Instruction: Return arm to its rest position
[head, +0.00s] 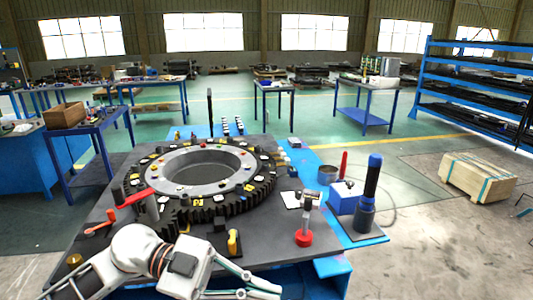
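My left arm comes in from the lower left, a white arm with grey joints, and crosses the front edge of the dark table (120,240). My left gripper (272,291) is at the bottom of the picture, in front of the table's near edge. Its thin fingers point right, and their tips lie close to the lower picture edge. I cannot tell whether they are open or shut, and I see nothing held in them. My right arm and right gripper are not in view.
A large black gear ring (262,190) with a grey hub lies on the table. A red-based hammer-like tool (304,238), a yellow-handled piece (233,241) and a red-handled crank (101,223) stand near the front. A blue-and-black cylinder (370,190) stands at the right.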

